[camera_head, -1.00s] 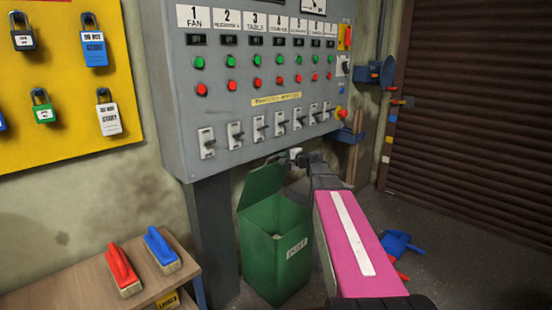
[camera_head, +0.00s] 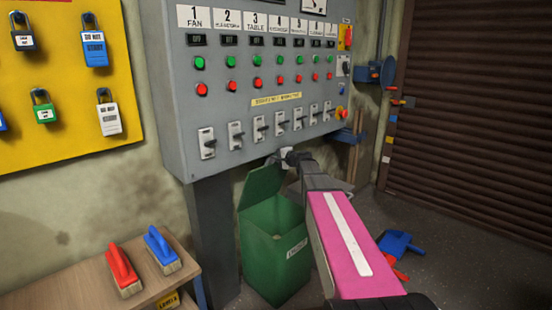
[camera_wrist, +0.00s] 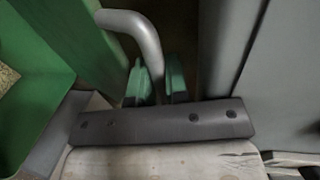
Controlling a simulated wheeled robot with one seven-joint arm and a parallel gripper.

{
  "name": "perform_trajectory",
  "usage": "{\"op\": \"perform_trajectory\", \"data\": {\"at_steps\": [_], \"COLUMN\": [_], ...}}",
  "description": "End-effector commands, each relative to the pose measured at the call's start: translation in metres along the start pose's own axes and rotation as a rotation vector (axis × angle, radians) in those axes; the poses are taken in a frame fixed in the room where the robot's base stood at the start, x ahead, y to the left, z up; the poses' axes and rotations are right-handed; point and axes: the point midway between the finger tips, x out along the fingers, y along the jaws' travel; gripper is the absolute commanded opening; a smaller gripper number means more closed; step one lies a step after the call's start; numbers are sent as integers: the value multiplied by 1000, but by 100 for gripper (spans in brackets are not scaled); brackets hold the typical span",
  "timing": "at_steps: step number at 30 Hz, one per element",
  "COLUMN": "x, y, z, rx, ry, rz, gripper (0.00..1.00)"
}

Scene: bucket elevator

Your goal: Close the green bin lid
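The green bin (camera_head: 268,255) stands on the floor below the grey control panel. Its green lid (camera_head: 261,187) is open, tilted up at the bin's back left. My gripper (camera_head: 286,158) is close to the lid's upper right edge, just under the panel; the head view does not show whether they touch. Green bin surface (camera_wrist: 35,60) fills the left side; the lid's identity there is unclear.
The grey control panel (camera_head: 170,100) with switches hangs just above my gripper, and its grey leg (camera_head: 213,235) stands left of the bin. A wooden bench (camera_head: 75,285) with red and blue brushes is at lower left. A blue object (camera_head: 398,245) lies on the floor at right.

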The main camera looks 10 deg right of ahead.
Motion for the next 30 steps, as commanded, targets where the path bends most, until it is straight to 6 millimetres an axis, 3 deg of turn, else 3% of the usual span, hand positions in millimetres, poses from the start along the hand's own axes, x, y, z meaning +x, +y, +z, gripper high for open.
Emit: {"op": "perform_trajectory", "data": {"at_steps": [7, 14, 30], "x": [-9, -34, -102], "y": [6, 26, 112], "z": [0, 1, -2], "rx": [1, 4, 2], "ry": [0, 0, -2], "rz": [-25, -112, -431], "gripper": [0, 0, 0]}}
